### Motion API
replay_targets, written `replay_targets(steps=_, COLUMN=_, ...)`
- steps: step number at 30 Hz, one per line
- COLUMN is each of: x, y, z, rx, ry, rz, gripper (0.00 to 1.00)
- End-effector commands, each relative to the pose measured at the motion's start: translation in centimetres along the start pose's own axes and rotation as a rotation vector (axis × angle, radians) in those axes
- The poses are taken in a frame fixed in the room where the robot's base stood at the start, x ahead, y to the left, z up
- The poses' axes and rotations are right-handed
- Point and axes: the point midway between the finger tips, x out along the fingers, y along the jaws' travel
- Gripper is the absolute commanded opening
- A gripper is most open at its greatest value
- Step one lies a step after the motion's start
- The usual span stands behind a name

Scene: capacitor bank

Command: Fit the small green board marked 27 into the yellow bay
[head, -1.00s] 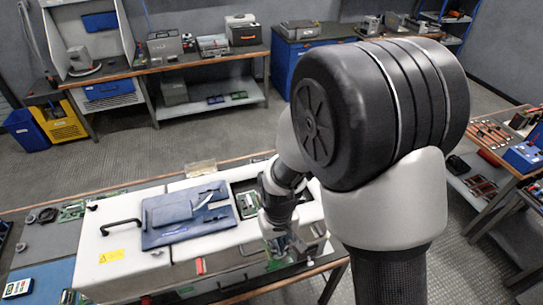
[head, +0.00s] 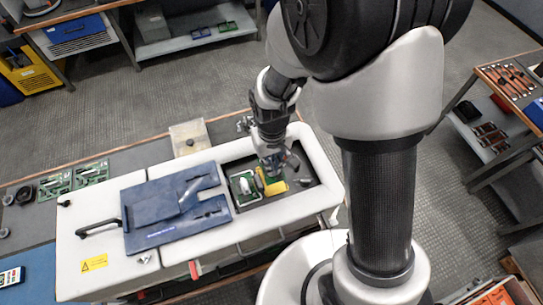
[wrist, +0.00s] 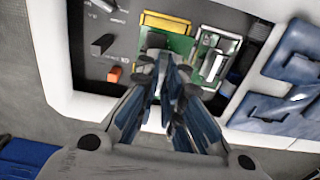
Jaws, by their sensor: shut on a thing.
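My gripper (head: 272,165) is over the open recess of the white cabinet, and in the wrist view my gripper (wrist: 167,80) points into that recess. It is shut on a small green board (wrist: 179,44), which shows partly between and beyond the fingers. The number on it cannot be read. The yellow bay (head: 276,188) lies just below my gripper, and its yellow edge shows in the wrist view (wrist: 165,22). The board is at the bay, but the fingers hide whether it is seated or only above it.
Another green board with a pale part (head: 243,187) sits left of the bay. A dark panel with knobs and an orange button (wrist: 114,74) lies on the other side. A blue cover (head: 165,210) lies on the white cabinet (head: 85,245). White rims (head: 325,165) border the recess.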

Motion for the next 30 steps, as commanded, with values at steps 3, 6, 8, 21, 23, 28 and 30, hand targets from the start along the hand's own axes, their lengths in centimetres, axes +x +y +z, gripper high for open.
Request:
replay_targets(steps=3, x=1.0, y=0.0, z=0.0, rx=0.000, ry=-0.001, rz=0.000, gripper=0.00)
replay_targets(steps=6, x=1.8, y=0.0, z=0.0, rx=0.000, ry=0.000, rz=0.000, gripper=0.00)
replay_targets(steps=8, x=2.3, y=0.0, z=0.0, rx=0.000, ry=0.000, rz=0.000, gripper=0.00)
replay_targets(steps=21, x=4.7, y=0.0, z=0.0, rx=0.000, ry=0.000, rz=0.000, gripper=0.00)
replay_targets(steps=23, x=4.7, y=0.0, z=0.0, rx=0.000, ry=0.000, rz=0.000, gripper=0.00)
replay_targets(steps=28, x=4.6, y=0.0, z=0.0, rx=0.000, ry=0.000, rz=0.000, gripper=0.00)
replay_targets(steps=30, x=4.6, y=0.0, z=0.0, rx=0.000, ry=0.001, rz=0.000, gripper=0.00)
